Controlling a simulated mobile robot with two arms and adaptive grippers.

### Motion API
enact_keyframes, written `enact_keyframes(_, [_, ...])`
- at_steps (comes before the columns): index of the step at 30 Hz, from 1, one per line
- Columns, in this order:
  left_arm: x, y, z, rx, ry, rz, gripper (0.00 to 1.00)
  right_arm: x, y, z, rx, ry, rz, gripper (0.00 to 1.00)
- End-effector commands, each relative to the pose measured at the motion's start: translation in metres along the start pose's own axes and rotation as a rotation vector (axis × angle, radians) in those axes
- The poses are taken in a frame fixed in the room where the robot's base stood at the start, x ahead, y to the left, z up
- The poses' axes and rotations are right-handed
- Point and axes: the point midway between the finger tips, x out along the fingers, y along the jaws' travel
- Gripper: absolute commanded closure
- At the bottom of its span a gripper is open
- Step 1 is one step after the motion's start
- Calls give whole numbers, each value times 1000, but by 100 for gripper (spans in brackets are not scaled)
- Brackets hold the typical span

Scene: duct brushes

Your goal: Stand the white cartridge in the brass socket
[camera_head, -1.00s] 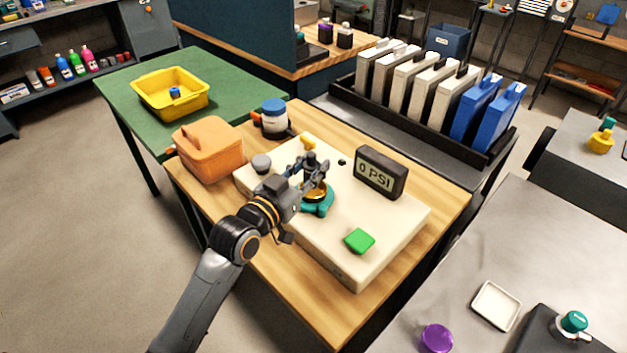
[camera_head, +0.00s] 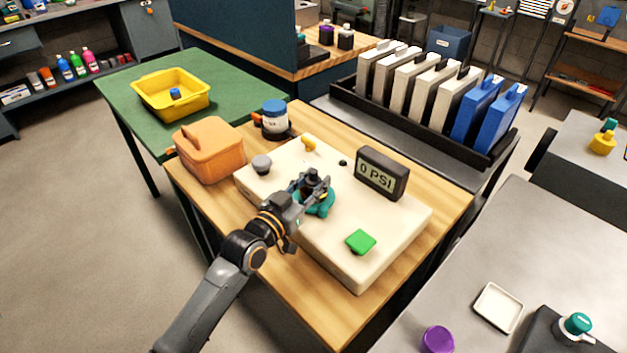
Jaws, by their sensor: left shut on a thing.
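My left gripper (camera_head: 312,190) is shut on a dark upright piece (camera_head: 313,176) at the teal ring-shaped fitting (camera_head: 327,204) on the cream block. The piece is over or in the fitting; I cannot tell whether it is seated. The brass socket is hidden now behind the piece and the fingers. A white cylinder with a blue top (camera_head: 274,118), possibly the white cartridge, stands on a dark base at the table's back, apart from my gripper. My right gripper is not in view.
The cream block (camera_head: 352,272) also bears a gauge reading 0 PSI (camera_head: 382,173), a green button (camera_head: 361,242), a grey knob (camera_head: 262,165) and a yellow handle (camera_head: 309,143). An orange container (camera_head: 209,150) stands left of it. The wooden table's front (camera_head: 318,312) is clear.

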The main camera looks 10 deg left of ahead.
Motion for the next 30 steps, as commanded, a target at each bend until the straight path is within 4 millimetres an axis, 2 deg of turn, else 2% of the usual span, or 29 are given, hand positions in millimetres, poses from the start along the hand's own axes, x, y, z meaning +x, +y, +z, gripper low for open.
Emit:
enact_keyframes(1, [0, 0, 0, 0, 0, 0, 63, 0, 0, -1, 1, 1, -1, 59])
enact_keyframes(3, [0, 0, 0, 0, 0, 0, 49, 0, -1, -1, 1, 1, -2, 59])
enact_keyframes(4, [0, 0, 0, 0, -1, 0, 46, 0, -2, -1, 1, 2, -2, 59])
enact_keyframes(12, [0, 0, 0, 0, 0, 0, 46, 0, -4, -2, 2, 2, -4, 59])
enact_keyframes(16, [0, 0, -10, -1, 1, 0, 46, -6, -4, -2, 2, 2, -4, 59])
enact_keyframes(18, [-11, 0, -5, 1, -3, -1, 46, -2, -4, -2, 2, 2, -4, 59])
enact_keyframes(30, [-95, 0, -6, 1, -2, 0, 46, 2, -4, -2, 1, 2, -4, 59])
